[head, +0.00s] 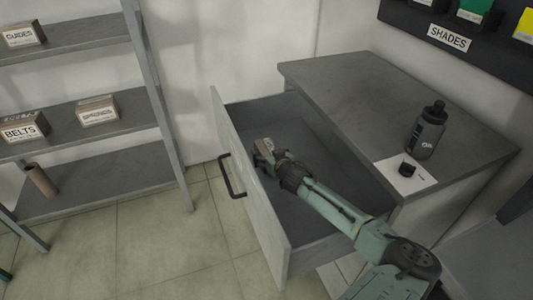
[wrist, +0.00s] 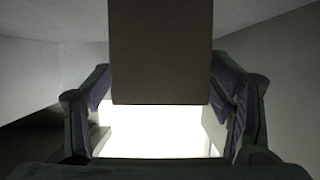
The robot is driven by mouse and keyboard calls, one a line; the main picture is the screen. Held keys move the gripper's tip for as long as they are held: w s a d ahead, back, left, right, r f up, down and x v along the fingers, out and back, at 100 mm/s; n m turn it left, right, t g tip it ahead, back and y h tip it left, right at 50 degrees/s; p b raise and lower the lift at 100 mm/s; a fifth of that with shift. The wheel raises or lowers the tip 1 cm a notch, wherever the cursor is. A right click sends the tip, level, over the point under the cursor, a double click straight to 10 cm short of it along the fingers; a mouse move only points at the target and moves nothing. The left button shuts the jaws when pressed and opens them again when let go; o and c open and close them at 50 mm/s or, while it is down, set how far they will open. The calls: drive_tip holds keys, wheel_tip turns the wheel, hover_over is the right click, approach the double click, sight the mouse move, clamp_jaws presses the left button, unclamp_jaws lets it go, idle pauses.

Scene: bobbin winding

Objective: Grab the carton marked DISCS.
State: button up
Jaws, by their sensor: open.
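A small brown carton (head: 265,146) is in the open drawer (head: 318,130), at my gripper's end. No DISCS mark can be read on it in either view. In the wrist view the carton (wrist: 161,52) shows as a plain brown face, between the two fingers. My gripper (head: 267,160) reaches into the drawer from the right. In the wrist view my gripper (wrist: 162,95) is open, with one finger on each side of the carton and gaps beside it. The carton's lower part and underside are hidden in the head view.
The drawer front (head: 250,180) with its black handle (head: 230,176) stands out from the grey-topped cabinet (head: 350,85). A dark bottle (head: 427,132) stands on top. The shelf at left holds cartons marked GUIDES (head: 22,36), BELTS (head: 22,129) and SPRINGS (head: 98,111).

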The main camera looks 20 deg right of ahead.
drive_tip(key=shift+x, duration=1.25)
drive_tip(key=shift+c, duration=0.4)
drive_tip(key=c, duration=1.2)
drive_tip(key=shift+r, duration=0.1)
drive_tip(key=shift+c, duration=0.2)
